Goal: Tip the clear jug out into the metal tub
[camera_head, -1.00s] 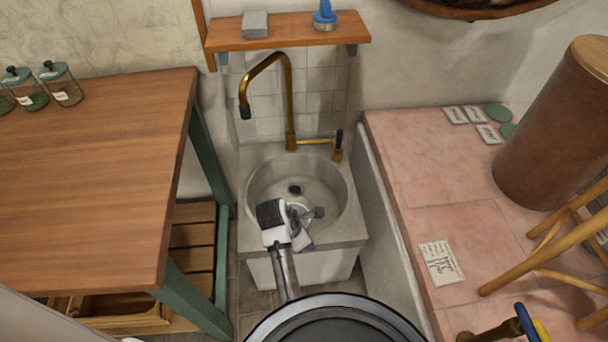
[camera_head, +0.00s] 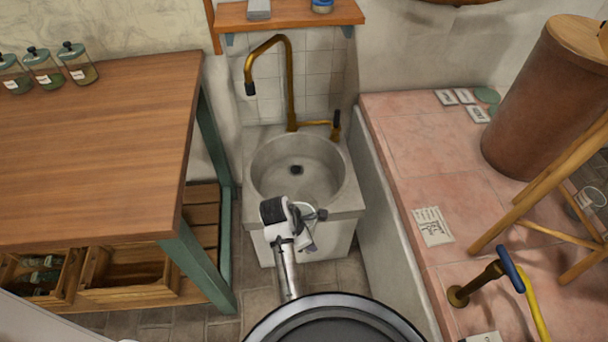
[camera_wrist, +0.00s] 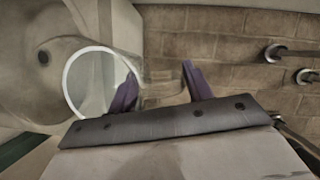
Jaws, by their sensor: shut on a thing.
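The clear jug (camera_wrist: 100,75) shows in the wrist view as a pale round rim with a see-through body, its mouth facing left. My gripper's purple fingers (camera_wrist: 160,88) are shut on the jug. In the head view my gripper (camera_head: 309,228) is in front of the sink's front edge, and the jug is small and hard to make out there. A round grey sink basin (camera_head: 268,175) with a dark drain lies beyond the gripper. I cannot make out a separate metal tub. I cannot tell whether the jug holds anything.
A brass tap (camera_head: 290,85) stands behind the basin. A wooden table (camera_head: 90,160) with glass jars is at left, with crates below. A pink tiled ledge (camera_head: 415,180) is at right, with a brown cylinder (camera_head: 535,100) and a wooden stool (camera_head: 540,200). Paved floor shows in front of the sink.

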